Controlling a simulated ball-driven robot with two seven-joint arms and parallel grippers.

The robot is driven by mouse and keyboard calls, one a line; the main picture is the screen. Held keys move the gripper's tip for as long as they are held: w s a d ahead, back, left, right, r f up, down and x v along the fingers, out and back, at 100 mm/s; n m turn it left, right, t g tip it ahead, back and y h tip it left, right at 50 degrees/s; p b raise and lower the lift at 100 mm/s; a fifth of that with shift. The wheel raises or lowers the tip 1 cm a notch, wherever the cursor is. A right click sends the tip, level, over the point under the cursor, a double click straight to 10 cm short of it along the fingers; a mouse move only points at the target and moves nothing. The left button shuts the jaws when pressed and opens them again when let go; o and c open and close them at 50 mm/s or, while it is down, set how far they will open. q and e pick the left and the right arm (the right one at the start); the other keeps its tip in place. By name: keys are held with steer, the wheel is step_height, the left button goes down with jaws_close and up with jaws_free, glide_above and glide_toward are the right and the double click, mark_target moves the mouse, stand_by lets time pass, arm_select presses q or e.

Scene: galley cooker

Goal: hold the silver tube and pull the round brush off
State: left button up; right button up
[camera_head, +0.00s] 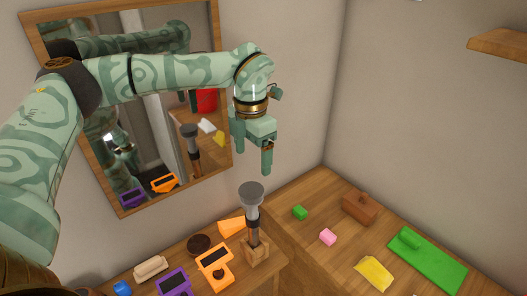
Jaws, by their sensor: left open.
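The silver tube (254,212) stands upright in a wooden block (257,250) near the corner of the wooden counter. A dark grey, wider round head, which looks like the round brush (251,189), sits on top of the tube. My left gripper (254,157) hangs from above with its fingers pointing down. It is open and empty, a little above the grey head and apart from it. My right gripper is not in view.
A framed mirror (160,130) behind reflects my arm and the tube. Orange (214,267) and purple (174,283) items lie close to the tube's left. On the right counter are a brown block (359,207), a green board (428,259) and a yellow piece (374,274).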

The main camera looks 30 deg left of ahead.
mark_target(251, 190)
arm_select(q)
steer(key=s+f, duration=0.2)
steer(key=f, duration=0.1)
steer(key=shift+f, duration=0.1)
step_height(251, 190, down, 2)
steer(key=f, duration=0.7)
steer(key=shift+w+f, duration=0.3)
steer(key=shift+w, duration=0.1)
step_height(251, 190, down, 2)
steer(key=shift+s, duration=0.1)
steer(key=shift+f, duration=0.5)
steer(key=c, duration=1.1)
steer(key=o, duration=1.1)
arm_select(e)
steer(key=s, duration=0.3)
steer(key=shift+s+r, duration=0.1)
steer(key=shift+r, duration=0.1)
